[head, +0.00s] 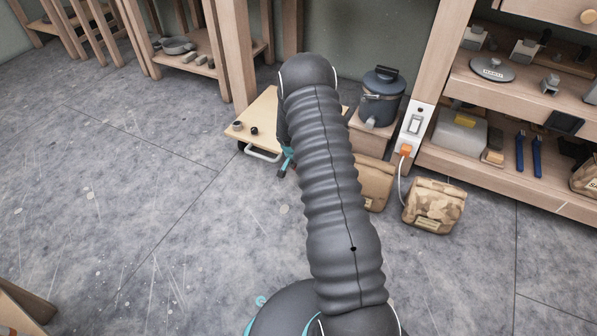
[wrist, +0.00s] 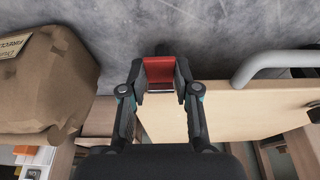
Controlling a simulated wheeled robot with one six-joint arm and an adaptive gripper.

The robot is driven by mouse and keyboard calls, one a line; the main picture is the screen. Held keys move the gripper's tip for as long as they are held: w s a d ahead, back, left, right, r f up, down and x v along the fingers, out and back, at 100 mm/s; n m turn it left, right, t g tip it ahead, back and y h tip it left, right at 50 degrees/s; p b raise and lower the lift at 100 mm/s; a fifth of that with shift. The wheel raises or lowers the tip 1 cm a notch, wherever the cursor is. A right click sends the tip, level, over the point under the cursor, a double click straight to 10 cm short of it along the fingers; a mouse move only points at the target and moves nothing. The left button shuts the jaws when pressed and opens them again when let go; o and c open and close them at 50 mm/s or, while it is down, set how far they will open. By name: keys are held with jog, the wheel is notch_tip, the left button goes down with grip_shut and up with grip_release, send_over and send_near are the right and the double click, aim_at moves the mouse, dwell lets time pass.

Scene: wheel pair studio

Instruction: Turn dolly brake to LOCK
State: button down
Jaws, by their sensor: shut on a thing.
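The dolly is a pale wooden board (head: 262,112) with a metal handle (head: 262,154) at its near edge, left of my arm in the head view. In the wrist view its board (wrist: 250,108) and handle (wrist: 275,64) lie to the right. A red brake lever (wrist: 159,68) sits at the board's edge. My gripper (wrist: 160,82) is shut on this red lever, one finger on each side. My gripper (head: 286,162) shows only partly in the head view, beside the board's edge; my arm hides the lever there. No LOCK mark is readable.
A tan bag (wrist: 45,85) stands close left of my gripper. In the head view a camouflage bag (head: 433,205), a socket post (head: 411,130) with an orange plug, and a dark canister (head: 380,98) stand to the right. Open floor (head: 130,200) lies to the left.

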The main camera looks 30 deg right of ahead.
jog(key=shift+s+f+t+h+b, duration=0.2)
jog(key=shift+s+t+h+b, duration=0.15)
jog(key=shift+b, duration=0.8)
jog(key=shift+w, duration=0.1)
jog(key=c, duration=0.8)
grip_release()
jog(key=shift+c, duration=0.2)
jog(key=shift+a, duration=0.1)
jog(key=shift+w, duration=0.1)
jog(key=shift+a+r, duration=0.1)
jog(key=v, duration=1.2)
